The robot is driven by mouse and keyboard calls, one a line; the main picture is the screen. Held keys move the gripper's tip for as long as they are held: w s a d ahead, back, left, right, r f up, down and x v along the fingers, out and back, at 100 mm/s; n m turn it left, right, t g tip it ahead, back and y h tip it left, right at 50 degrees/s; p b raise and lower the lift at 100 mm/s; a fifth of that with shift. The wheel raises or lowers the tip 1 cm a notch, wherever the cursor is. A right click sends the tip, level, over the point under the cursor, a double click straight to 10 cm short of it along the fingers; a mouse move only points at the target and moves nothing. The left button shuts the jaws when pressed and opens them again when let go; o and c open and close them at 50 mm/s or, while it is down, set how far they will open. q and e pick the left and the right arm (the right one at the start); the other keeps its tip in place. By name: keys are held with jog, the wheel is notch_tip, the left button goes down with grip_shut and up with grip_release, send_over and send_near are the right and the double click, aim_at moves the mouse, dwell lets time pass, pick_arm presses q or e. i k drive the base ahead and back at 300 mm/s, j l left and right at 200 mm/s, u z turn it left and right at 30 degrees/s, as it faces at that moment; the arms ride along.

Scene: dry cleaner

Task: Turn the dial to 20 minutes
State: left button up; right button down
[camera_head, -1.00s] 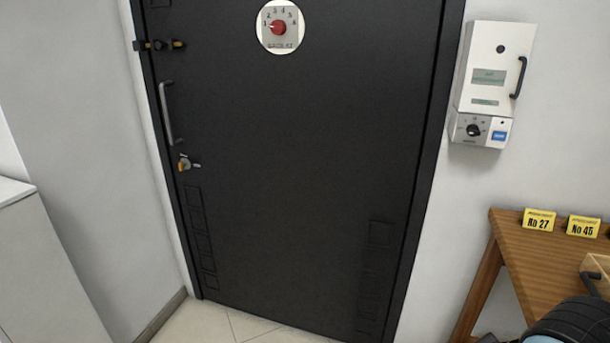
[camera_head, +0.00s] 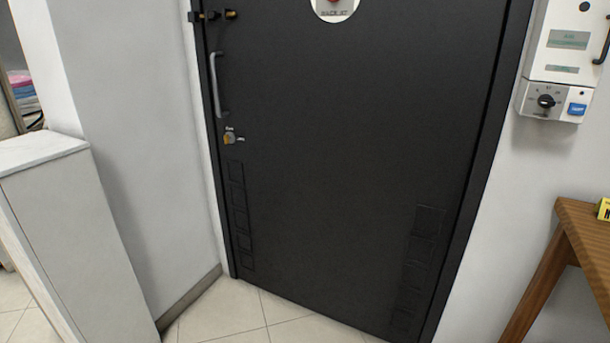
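A small black dial (camera_head: 546,101) sits on the lower panel of a white wall box (camera_head: 569,51) at the upper right. The marks around the dial are too small to read. A blue button (camera_head: 577,109) is just right of the dial. A second, red dial (camera_head: 333,3) on a round white plate on the black door is cut off by the top edge. Neither of my grippers is in view.
A black door (camera_head: 350,150) with a handle (camera_head: 214,84) and a latch (camera_head: 231,136) fills the middle. A wooden table (camera_head: 575,225) with a yellow tag stands at the right. A white cabinet (camera_head: 85,240) stands at the left. The tiled floor before the door is clear.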

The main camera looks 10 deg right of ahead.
aim_at(545, 101)
jog(key=i+j, duration=0.1)
jog(key=j, duration=0.2)
jog(key=i+j, duration=0.15)
jog(key=j, duration=0.15)
jog(key=z, duration=1.8)
